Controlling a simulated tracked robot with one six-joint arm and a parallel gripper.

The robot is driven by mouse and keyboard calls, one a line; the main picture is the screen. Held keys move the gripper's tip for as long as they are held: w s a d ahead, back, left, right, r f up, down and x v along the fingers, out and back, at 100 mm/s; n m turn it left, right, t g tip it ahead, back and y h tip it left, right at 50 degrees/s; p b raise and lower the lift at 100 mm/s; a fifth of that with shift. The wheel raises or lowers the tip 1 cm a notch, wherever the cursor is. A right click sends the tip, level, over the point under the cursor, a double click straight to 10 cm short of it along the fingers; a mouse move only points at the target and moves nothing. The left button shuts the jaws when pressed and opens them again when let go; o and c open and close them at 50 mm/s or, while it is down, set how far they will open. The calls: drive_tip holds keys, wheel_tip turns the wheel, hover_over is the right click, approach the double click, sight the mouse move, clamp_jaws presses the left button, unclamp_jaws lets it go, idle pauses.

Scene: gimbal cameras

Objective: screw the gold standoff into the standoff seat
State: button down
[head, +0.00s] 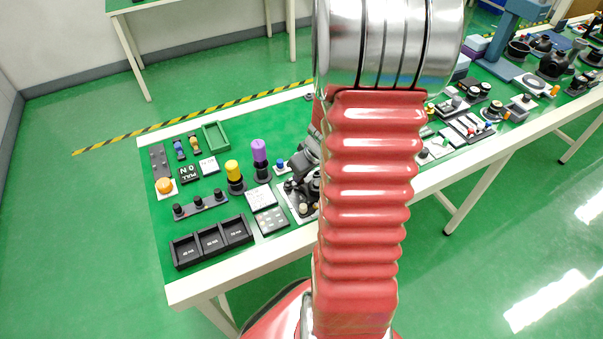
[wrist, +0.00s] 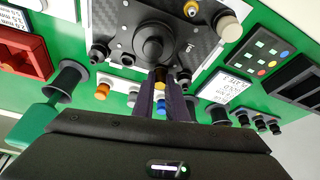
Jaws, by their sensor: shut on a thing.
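My gripper (wrist: 165,92) has its two dark fingers shut on the gold standoff (wrist: 158,77), a small gold piece that shows at the fingertips. They are at the near edge of a dark carbon-patterned plate (wrist: 205,52) with a round black gimbal (wrist: 152,42) in its middle. Small posts stand around the plate, among them a gold one (wrist: 190,9) and a white-topped one (wrist: 228,26). I cannot tell which is the standoff seat, or whether the standoff touches anything. In the head view my gripper (head: 305,158) is largely hidden behind my red arm, above the partly hidden plate (head: 298,207).
A yellow-topped post (head: 233,170) and a purple-topped post (head: 259,152) stand left of the plate. A black three-bin tray (head: 176,251) lies at the table's near left, a green tray (head: 216,136) at the back. Small buttons sit close behind the fingers, including an orange one (wrist: 102,90).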

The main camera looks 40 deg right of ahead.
drive_tip(key=c, duration=1.7)
unclamp_jaws()
drive_tip(key=shift+r, duration=0.1)
drive_tip(key=shift+v, duration=6.75)
drive_tip(key=shift+d, duration=0.1)
